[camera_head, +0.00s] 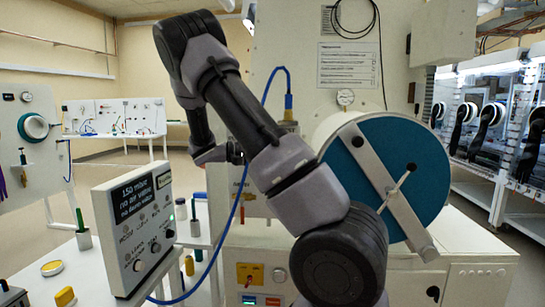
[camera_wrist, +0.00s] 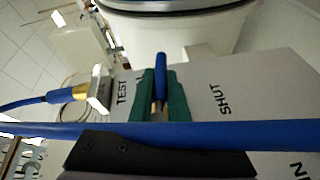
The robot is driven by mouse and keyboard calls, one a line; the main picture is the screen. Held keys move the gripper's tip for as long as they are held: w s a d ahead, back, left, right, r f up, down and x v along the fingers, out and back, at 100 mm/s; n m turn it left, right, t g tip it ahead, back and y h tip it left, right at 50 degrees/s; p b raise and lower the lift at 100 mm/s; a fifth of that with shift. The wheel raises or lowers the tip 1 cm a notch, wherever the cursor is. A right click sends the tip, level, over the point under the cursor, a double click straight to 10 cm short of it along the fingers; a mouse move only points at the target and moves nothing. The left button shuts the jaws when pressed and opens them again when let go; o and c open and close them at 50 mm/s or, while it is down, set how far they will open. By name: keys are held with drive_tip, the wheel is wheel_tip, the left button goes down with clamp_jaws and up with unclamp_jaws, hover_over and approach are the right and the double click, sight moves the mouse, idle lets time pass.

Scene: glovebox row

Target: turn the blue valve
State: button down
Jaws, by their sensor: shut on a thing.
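The blue valve handle (camera_wrist: 161,68) shows in the wrist view, standing out between my green fingertips. My gripper (camera_wrist: 163,97) is shut on the handle. The pale valve panel (camera_wrist: 200,75) behind it carries the words TEST and SHUT. The fingers hide the handle's lower part and the valve body. In the head view my gripper (camera_head: 236,153) is small, at the panel left of the round chamber door, and the handle cannot be made out there.
A blue hose (camera_wrist: 230,134) crosses the wrist view close in front of the fingers. It hangs in a loop in the head view (camera_head: 240,185). A large teal round door (camera_head: 350,160) stands right of my arm. A display box (camera_head: 135,225) stands on the left bench.

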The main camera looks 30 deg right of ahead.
drive_tip(key=shift+r+n+h, duration=0.35)
drive_tip(key=shift+n+h, duration=0.05)
drive_tip(key=shift+h, duration=0.4)
drive_tip(key=c, duration=0.8)
unclamp_jaws()
drive_tip(key=shift+c, duration=0.2)
drive_tip(key=v, duration=1)
drive_tip(key=shift+a, duration=0.35)
drive_tip(key=shift+w+f, duration=0.1)
drive_tip(key=shift+w, duration=0.05)
